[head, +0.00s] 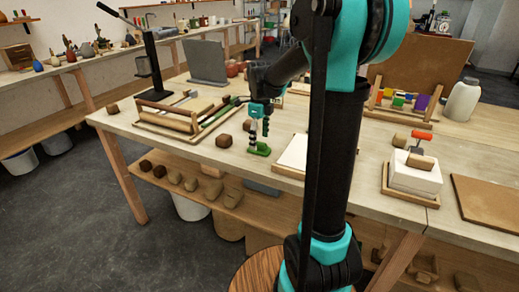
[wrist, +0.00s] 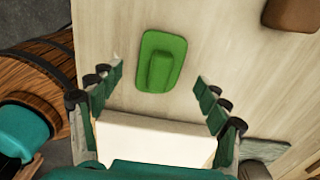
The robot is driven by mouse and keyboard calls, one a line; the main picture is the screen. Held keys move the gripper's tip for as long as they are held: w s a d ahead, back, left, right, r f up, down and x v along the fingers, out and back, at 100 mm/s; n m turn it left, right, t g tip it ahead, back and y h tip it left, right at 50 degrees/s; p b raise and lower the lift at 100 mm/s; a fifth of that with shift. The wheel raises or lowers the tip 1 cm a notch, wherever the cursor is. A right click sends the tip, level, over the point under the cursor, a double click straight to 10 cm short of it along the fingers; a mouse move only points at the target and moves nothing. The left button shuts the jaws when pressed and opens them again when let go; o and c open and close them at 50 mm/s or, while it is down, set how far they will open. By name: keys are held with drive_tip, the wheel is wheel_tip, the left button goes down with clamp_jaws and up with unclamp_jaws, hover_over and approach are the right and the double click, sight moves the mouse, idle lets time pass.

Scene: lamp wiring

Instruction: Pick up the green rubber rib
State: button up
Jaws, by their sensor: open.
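The green rubber rib (wrist: 161,61) lies flat on the light wooden tabletop, with a raised ridge along its middle. In the wrist view it lies just beyond my fingertips, centred between them. In the head view the rib (head: 259,149) shows on the table below my gripper (head: 259,135). My gripper (wrist: 158,70) is open and empty, its two fingers spread wide to either side of the rib's line. It is apart from the rib in the wrist view; the exact height above it is hard to tell.
A tool tray (head: 180,120) stands further left. A white slab (head: 293,152) lies to the right. A wooden barrel-like stool (wrist: 40,70) stands beyond the table edge.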

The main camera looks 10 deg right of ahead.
sight(260, 143)
drive_tip(key=shift+f, duration=1.25)
drive_tip(key=shift+c, duration=0.6)
drive_tip(key=c, duration=1.2)
wheel_tip(260, 143, up, 20)
drive_tip(key=shift+r, duration=0.1)
